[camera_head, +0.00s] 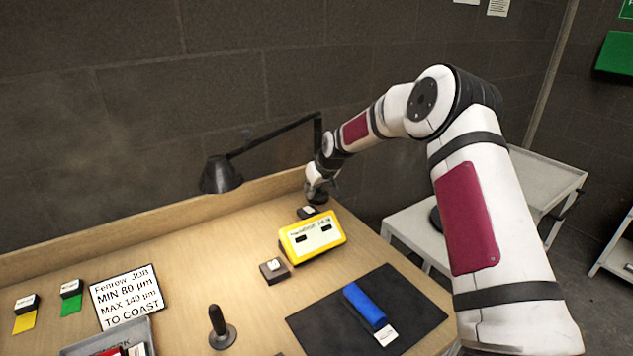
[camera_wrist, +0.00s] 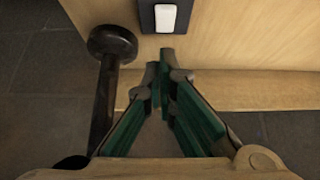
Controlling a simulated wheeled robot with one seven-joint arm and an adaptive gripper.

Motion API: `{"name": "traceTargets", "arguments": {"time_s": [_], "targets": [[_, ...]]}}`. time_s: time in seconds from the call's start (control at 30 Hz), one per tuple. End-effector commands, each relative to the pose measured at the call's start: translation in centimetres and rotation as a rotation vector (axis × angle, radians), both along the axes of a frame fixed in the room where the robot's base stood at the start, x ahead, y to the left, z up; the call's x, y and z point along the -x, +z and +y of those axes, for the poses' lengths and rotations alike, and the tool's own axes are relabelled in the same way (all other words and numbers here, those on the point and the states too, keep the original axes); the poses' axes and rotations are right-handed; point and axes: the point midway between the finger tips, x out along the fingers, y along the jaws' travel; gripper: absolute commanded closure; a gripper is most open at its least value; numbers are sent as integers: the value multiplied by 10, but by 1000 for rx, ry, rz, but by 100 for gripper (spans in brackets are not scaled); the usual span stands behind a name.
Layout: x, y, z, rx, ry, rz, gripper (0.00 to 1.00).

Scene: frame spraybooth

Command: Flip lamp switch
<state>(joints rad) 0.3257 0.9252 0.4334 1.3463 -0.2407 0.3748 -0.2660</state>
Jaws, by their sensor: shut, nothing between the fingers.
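The black desk lamp (camera_head: 222,176) stands at the back of the bench, its shade hanging left on a jointed arm. A small dark switch block (camera_head: 307,212) with a pale top sits near the bench's back right. In the wrist view the switch (camera_wrist: 165,18) shows a white rocker on a black plate, partly cut off at the top. My gripper (camera_head: 317,192) is low above the bench by the back ledge, beside the switch. Its green fingers (camera_wrist: 161,62) are shut and empty, tips pointing at the switch with a small gap in the picture; contact cannot be told.
A dark post with a round end (camera_wrist: 112,42), seemingly the lamp's, stands close left of my fingers. The yellow gauge box (camera_head: 312,236) and a small dark block (camera_head: 274,270) sit in front of the switch. A blue tool (camera_head: 365,305) lies on a black mat (camera_head: 415,312).

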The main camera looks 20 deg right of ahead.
Motion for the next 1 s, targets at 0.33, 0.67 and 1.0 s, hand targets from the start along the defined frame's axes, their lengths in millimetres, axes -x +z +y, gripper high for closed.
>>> {"name": "traceTargets", "arguments": {"time_s": [0.33, 0.67, 1.0], "targets": [[9, -34, -4, 1, -1, 2, 100], [9, -36, -4, 1, -1, 2, 100], [20, -53, -7, 1, 0, 2, 100]]}}
